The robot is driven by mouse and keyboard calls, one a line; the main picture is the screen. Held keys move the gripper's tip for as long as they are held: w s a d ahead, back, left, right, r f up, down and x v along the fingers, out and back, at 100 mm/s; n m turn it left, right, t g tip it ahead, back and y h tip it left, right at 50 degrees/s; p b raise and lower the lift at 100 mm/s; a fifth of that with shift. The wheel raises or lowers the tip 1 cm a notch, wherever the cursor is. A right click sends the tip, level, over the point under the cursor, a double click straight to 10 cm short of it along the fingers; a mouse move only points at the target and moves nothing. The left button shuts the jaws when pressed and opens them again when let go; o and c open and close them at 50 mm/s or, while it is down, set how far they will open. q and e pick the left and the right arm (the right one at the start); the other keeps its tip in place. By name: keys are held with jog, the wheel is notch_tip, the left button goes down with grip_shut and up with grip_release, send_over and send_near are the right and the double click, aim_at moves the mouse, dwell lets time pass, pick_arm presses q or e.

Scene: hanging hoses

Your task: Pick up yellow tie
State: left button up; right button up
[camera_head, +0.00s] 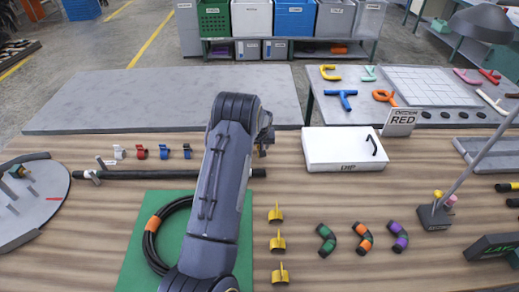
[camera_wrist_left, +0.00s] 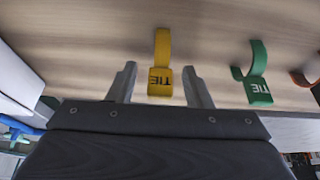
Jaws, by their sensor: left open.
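The yellow tie (camera_wrist_left: 162,50) shows in the left wrist view, a curved strap with a square tab marked TIE. My left gripper (camera_wrist_left: 161,85) is open, one finger on each side of the tab in the picture and not seen touching it. I cannot tell how far the fingers are above the table. A green tie (camera_wrist_left: 257,75) lies to the right of it. In the head view my left arm hides the yellow tie, and only part of the gripper (camera_head: 264,138) shows at the arm's far end. My right gripper is not in view.
The white DIP box (camera_head: 343,148) stands right of the gripper. Yellow clips (camera_head: 277,243) and striped curved pieces (camera_head: 364,238) lie nearer me. An orange tie (camera_wrist_left: 302,78) is beyond the green one.

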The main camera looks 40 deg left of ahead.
pick_arm(q)
grip_shut()
jog(key=shift+r, duration=0.1)
jog(key=shift+r, duration=0.1)
jog(key=shift+r, duration=0.25)
jog(key=v, duration=0.1)
jog(key=p+v, duration=0.1)
jog(key=v, duration=0.1)
jog(key=shift+w+a+r+p, duration=0.15)
jog(key=shift+w+r+p, duration=0.15)
jog(key=shift+p, duration=0.1)
jog(key=s+d+r+p, duration=0.3)
jog(key=s+d+r, duration=0.5)
jog(key=s, duration=0.2)
jog(key=shift+s+d+r, duration=0.2)
jog(key=shift+d+r, duration=0.15)
jog(key=shift+r, duration=0.05)
